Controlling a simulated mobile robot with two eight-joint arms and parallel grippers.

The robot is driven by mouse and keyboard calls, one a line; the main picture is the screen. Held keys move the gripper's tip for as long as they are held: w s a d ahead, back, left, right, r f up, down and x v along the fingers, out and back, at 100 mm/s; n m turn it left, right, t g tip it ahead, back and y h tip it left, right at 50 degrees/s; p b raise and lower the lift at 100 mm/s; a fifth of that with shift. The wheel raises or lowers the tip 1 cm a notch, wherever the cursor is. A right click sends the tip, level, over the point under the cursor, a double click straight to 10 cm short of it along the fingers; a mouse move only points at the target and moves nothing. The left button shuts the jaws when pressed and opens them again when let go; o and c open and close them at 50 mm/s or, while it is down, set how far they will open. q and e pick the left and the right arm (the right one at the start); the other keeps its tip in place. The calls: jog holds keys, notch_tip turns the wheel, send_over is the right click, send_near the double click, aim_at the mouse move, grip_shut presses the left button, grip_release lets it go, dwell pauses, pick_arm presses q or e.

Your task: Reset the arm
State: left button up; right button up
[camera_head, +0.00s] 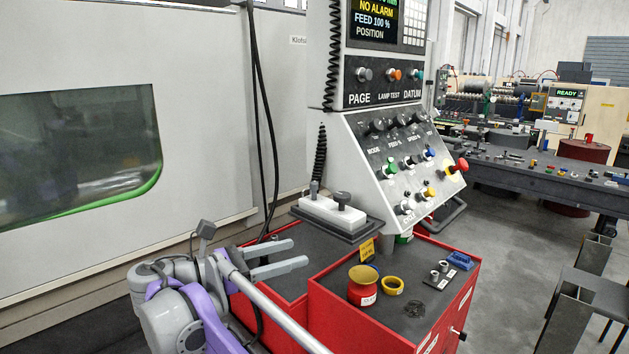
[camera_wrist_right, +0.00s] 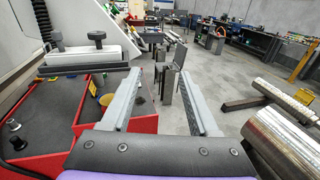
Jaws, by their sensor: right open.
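My right arm comes in at the lower left of the head view, with purple and grey links. Its gripper (camera_head: 298,252) is open, with two grey fingers apart and nothing between them. It is over the left part of the red cart (camera_head: 352,321), in front of the white block on its dark tray. In the right wrist view the gripper (camera_wrist_right: 160,76) also shows open and empty, its fingers pointing ahead beside the cart's dark top, with grey floor beyond. My left gripper is not in view.
A machine control panel (camera_head: 392,148) with knobs rises behind the cart. The dark tray (camera_head: 338,222) holds a white block (camera_head: 331,211). Metal bars (camera_wrist_right: 283,145) lie right in the wrist view.

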jog(key=s+d+f+m+g+y, duration=0.2)
jog(key=s+d+f+m+y, duration=0.15)
jog(key=d+f, duration=0.55)
jog(key=s+d+f+m+g+y, duration=0.25)
jog(key=d+f+m+y, duration=0.35)
jog(key=d, duration=0.6)
jog(key=s+d+f+m+t+y, duration=0.1)
jog(key=s+f+m+y, duration=0.4)
jog(key=s+f+m, duration=0.9)
jog(key=s+d+f, duration=0.1)
jog(key=s+f, duration=0.2)
jog(key=f, duration=0.1)
jog(key=shift+d+t, duration=0.15)
jog(key=shift+t, duration=0.2)
